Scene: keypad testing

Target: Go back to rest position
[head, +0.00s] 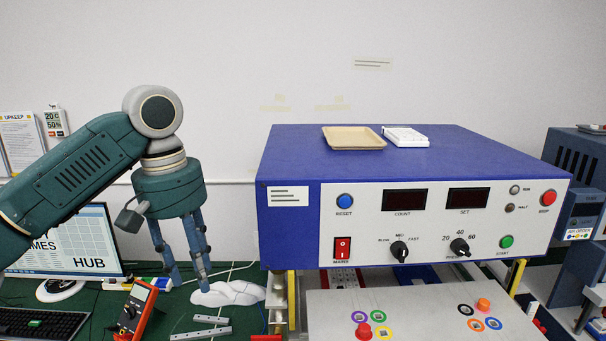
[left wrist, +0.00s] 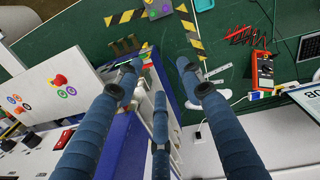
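My left gripper (head: 191,282) hangs fingers-down at the left of the blue testing machine (head: 490,158), above the green table. In the left wrist view its blue fingers (left wrist: 160,90) are spread apart with nothing between them, so it is open and empty. The fingers are apart from the machine's left side in the head view. The machine's white front panel (head: 360,220) has knobs, displays and buttons. Below it is a white keypad plate (head: 420,310) with coloured rings and orange and red buttons. My right gripper is in neither view.
A monitor (head: 85,245), a keyboard (head: 38,325) and an orange multimeter (head: 137,308) are on the green table at left. A tan tray (head: 353,138) and a white box (head: 405,136) sit on the machine. A blue-grey device (head: 580,160) is at right. Open air surrounds the wrist.

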